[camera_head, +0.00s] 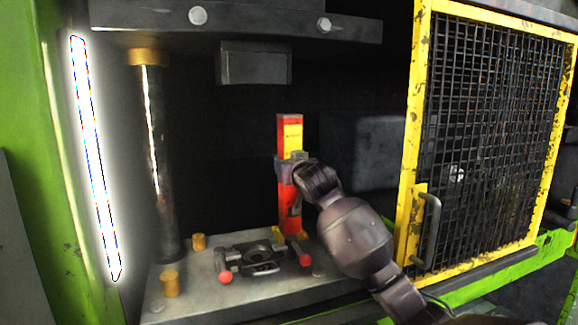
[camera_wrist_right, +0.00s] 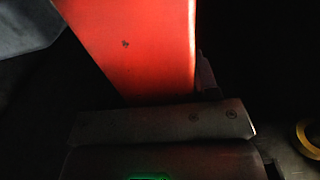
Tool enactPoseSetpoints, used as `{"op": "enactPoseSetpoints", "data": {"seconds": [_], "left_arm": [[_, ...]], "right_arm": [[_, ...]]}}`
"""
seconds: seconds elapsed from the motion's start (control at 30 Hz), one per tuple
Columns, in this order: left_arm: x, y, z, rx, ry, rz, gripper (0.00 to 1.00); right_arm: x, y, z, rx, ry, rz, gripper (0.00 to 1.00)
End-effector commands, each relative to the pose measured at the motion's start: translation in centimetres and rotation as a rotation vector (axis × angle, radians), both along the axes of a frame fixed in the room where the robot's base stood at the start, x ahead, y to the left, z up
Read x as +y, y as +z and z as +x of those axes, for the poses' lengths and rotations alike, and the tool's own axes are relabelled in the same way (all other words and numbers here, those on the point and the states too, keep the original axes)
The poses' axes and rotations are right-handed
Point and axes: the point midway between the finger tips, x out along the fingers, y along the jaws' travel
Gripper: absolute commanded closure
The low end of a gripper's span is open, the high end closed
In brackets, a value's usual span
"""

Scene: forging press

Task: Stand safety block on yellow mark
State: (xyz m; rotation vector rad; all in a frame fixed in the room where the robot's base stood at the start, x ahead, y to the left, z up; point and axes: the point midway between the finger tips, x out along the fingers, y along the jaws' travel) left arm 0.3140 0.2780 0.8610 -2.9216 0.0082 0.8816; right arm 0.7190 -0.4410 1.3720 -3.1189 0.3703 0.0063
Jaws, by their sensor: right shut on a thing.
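The safety block (camera_head: 289,208) is a tall red bar with a yellow label, upright inside the press. My right gripper (camera_head: 291,167) is shut around its middle, coming from the right. In the right wrist view the red block (camera_wrist_right: 145,50) fills the upper middle, beyond the gripper body (camera_wrist_right: 165,122). The yellow mark (camera_head: 303,236) shows as small yellow pieces at the block's foot on the grey bed; the rest is hidden behind the block. The foot is at or just above the bed; I cannot tell whether it touches. My left gripper is not in view.
A dark die with red-knobbed handles (camera_head: 262,258) lies left of the block on the press bed (camera_head: 200,293). Brass posts (camera_head: 171,284) and a steel column (camera_head: 160,170) stand left. The ram (camera_head: 253,64) hangs above. A yellow mesh gate (camera_head: 490,130) is right.

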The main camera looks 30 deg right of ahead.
Motion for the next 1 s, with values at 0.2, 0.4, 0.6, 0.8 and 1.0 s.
{"op": "enactPoseSetpoints", "data": {"seconds": [0.2,0.4,0.6,0.8,1.0], "left_arm": [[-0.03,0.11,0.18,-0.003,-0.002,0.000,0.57],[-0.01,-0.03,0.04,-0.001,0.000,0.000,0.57],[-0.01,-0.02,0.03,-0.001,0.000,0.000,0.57],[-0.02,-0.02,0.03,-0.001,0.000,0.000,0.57],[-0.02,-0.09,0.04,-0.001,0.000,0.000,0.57]], "right_arm": [[0.09,0.16,-0.17,-0.011,0.001,-0.003,1.00],[0.08,-0.11,-0.16,-0.010,0.001,-0.002,1.00],[0.06,-0.46,-0.11,-0.002,0.000,0.000,0.19],[0.06,-0.45,-0.11,-0.002,0.000,0.000,0.19],[0.16,-0.25,-0.51,-0.003,0.001,-0.001,0.19]]}}
